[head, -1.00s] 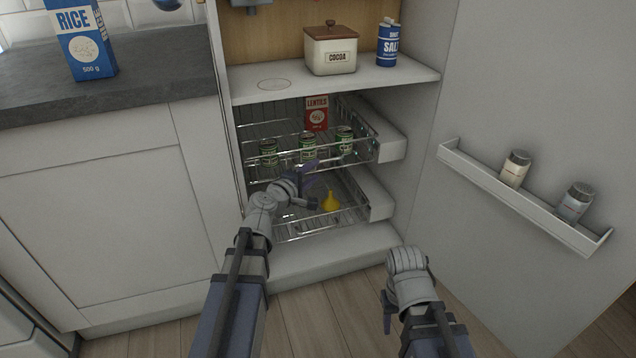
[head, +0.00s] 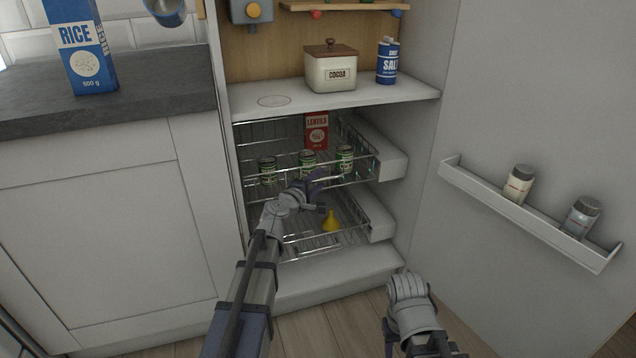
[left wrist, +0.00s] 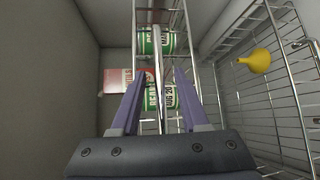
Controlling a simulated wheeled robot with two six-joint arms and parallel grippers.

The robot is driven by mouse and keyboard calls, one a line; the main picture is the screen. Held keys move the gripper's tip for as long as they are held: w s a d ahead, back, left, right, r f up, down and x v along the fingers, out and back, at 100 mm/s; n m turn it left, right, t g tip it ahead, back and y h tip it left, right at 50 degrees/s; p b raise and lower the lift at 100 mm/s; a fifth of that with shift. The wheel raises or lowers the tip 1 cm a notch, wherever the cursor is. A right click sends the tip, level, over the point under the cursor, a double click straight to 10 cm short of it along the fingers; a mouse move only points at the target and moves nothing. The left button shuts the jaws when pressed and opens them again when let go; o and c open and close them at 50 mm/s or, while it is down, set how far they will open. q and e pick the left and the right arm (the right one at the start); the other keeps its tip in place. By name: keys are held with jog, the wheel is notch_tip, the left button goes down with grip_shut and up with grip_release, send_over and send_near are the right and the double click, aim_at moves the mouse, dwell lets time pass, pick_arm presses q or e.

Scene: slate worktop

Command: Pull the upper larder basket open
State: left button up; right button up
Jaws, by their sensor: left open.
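The upper larder basket (head: 365,150) is a wire basket with a white side panel, below the white shelf in the tall cabinet. In the left wrist view, the open fingers (left wrist: 158,75) lie on either side of a bright rail, with green cans (left wrist: 156,43) beyond; contact is unclear. My right gripper (head: 389,338) hangs low in front of the cabinet, apart from the baskets; its jaws cannot be made out.
The lower basket (head: 380,215) holds a yellow funnel (head: 331,221) and sits just below my left gripper. The open door (head: 530,80) at right carries a rack (head: 480,188) with two jars. A cocoa canister (head: 331,72) and salt (head: 388,62) stand on the shelf above.

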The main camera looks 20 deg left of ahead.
pick_arm(q)
jog(key=shift+w+d, duration=0.1)
jog(key=shift+w, duration=0.3)
jog(key=shift+c, duration=0.2)
grip_shut()
dwell(1.0)
